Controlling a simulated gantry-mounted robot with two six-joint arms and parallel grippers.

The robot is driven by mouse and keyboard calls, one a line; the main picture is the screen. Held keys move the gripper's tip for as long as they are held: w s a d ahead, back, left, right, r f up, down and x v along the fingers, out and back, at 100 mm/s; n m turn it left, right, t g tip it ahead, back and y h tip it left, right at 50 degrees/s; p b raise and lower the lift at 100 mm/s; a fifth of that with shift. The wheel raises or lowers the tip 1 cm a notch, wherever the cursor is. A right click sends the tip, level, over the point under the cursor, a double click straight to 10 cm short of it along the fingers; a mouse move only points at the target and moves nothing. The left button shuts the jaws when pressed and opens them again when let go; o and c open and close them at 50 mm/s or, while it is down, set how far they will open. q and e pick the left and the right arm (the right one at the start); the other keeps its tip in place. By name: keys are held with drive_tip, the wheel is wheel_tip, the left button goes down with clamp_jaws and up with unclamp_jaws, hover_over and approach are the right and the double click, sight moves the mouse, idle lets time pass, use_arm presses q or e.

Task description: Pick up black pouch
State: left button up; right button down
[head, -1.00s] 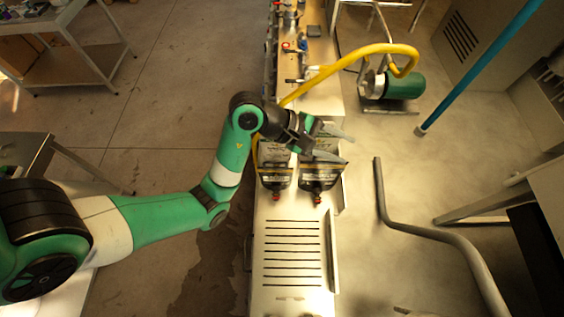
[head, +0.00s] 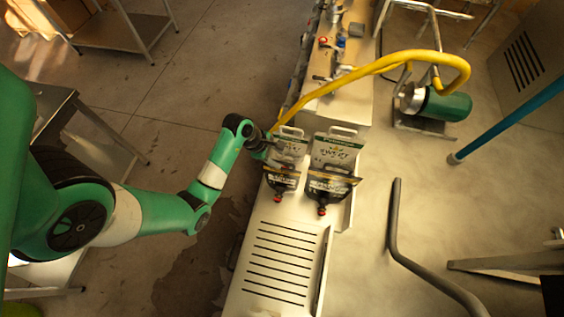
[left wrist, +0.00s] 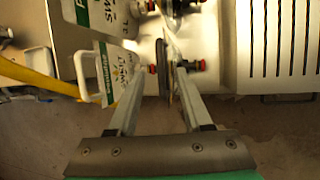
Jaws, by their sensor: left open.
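The left black pouch is (head: 281,181) and the right black pouch is (head: 327,188). My right gripper is not in view.
The metal bench (head: 275,262) has a slotted panel in front of the pouches. A yellow hose (head: 365,70) arches behind them to a green pump (head: 445,105) on the floor. A grey bent pipe (head: 400,250) lies to the right.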

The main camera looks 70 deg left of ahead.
sight(281, 162)
use_arm(q)
drive_tip(key=x, duration=0.1)
drive_tip(key=b+x, duration=0.1)
drive_tip(key=x, duration=0.3)
drive_tip(key=shift+s+a+f, duration=0.15)
drive_tip(key=shift+s+f, duration=0.05)
drive_tip(key=shift+f, duration=0.1)
clamp_jaws()
idle(1.1)
